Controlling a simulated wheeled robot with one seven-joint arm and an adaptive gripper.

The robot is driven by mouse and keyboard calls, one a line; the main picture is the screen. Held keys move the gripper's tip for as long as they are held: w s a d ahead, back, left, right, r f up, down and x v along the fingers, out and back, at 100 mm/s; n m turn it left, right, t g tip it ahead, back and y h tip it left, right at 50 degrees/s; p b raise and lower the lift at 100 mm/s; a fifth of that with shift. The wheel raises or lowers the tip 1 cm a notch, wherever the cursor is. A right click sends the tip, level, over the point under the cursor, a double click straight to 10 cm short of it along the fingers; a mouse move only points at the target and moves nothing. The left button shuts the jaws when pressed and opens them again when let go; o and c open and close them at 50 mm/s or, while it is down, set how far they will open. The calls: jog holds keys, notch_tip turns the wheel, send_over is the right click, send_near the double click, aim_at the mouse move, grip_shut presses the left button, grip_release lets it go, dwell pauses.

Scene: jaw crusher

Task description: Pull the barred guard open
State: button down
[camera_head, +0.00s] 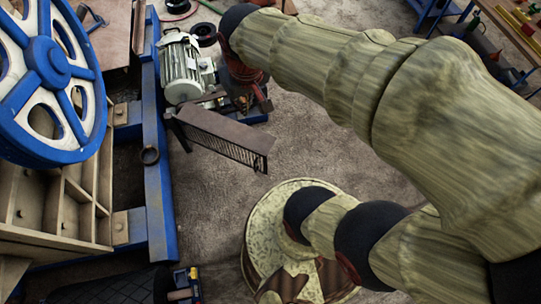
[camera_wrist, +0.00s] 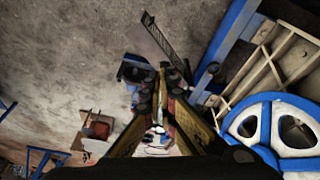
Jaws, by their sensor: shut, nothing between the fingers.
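The barred guard (camera_head: 222,138) is a brown plate with a row of dark bars along its lower side. It stands out over the floor from beside the grey motor (camera_head: 184,68). It also shows in the wrist view (camera_wrist: 151,37), beyond my fingertips. My gripper (camera_wrist: 163,70) is shut and empty, its yellow and dark fingers meeting at the tips. In the head view it is a dark red shape behind the guard and right of the motor, partly hidden by my arm. I cannot tell whether it touches the guard.
The crusher's blue-and-white flywheel (camera_head: 48,68) and blue frame beam (camera_head: 158,190) stand at the left. Hoses lie near the top, and a blue table with tools stands at the upper right. Floor right of the guard is open.

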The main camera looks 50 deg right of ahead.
jog(key=w+d+f+m+g+h+b, duration=0.1)
jog(key=w+d+f+m+g+b, duration=0.1)
jog(key=d+f, duration=1.25)
jog(key=w+d+f+m+g+b, duration=0.2)
jog(key=d+f+b, duration=0.1)
jog(key=d+f, duration=1.15)
jog(key=s+d+f+m+t+b, duration=0.1)
jog(key=s+d+f, duration=0.1)
jog(key=d+f, duration=0.9)
jog(key=s+d+f+t+b, duration=0.15)
jog(key=d+f, duration=0.55)
jog(key=f, duration=0.8)
notch_tip(320, 180, down, 24)
jog(key=a+m+t+y+b, duration=0.1)
jog(key=a+t+b, duration=0.15)
jog(key=t, duration=0.45)
jog(key=w+a+m+t+y, duration=0.1)
jog(key=w+a+t+y, duration=0.3)
jog(key=a, duration=0.6)
jog(key=s+a+r+m+t+y, duration=0.2)
jog(key=a+r+t+y, duration=0.1)
jog(key=a+r+y, duration=0.5)
jog(key=w+a+r+h+b, duration=0.1)
jog(key=w+a+b, duration=0.1)
jog(key=w+a, duration=0.5)
jog(key=shift+a+r, duration=0.25)
jog(key=shift+a, duration=0.05)
